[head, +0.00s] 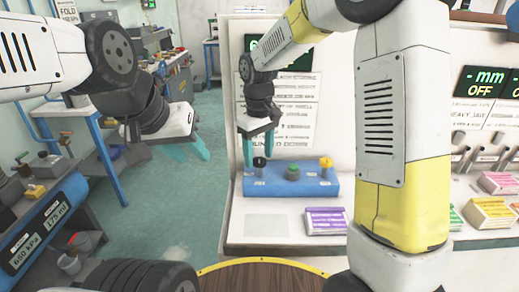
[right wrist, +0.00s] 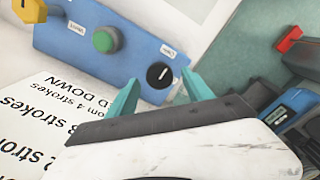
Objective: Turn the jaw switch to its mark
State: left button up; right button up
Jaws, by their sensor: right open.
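A blue control box (head: 295,185) stands on the white bench. It carries a black round switch (head: 259,163), a green button (head: 292,173) and a yellow knob (head: 326,163). In the right wrist view, the black switch (right wrist: 160,75) has a white pointer line and a small label too blurred to read surely. My right gripper (head: 259,154) is open above the black switch; in the right wrist view its teal fingers (right wrist: 160,84) are apart, one on each side of it. Contact cannot be told. My left gripper (head: 188,153) is open and empty, over the floor left of the bench.
A purple packet (head: 325,221) and a pale flat sheet (head: 265,225) lie in front of the box. A printed instruction panel (head: 298,115) stands behind it. Colored packets (head: 490,212) lie to the right. A cluttered workbench (head: 45,225) is at the left.

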aim_at(259, 159)
notch_tip(259, 159, up, 6)
jog(key=shift+f, duration=0.15)
jog(key=shift+r, duration=0.6)
jog(key=shift+s, duration=0.1)
jog(key=s+d+r+m+t+y, duration=0.1)
jog(key=s+d+r+m+t, duration=0.2)
jog(key=s+d, duration=0.4)
jog(key=s+d+r+m+t+y, duration=0.1)
jog(key=s+d+r+m+t, duration=0.1)
jog(key=s+d+m, duration=0.3)
jog(key=s+d+t, duration=0.1)
jog(key=s+d, duration=0.2)
jog(key=s, duration=0.4)
jog(key=shift+r, duration=0.4)
jog(key=shift+w+d, duration=0.1)
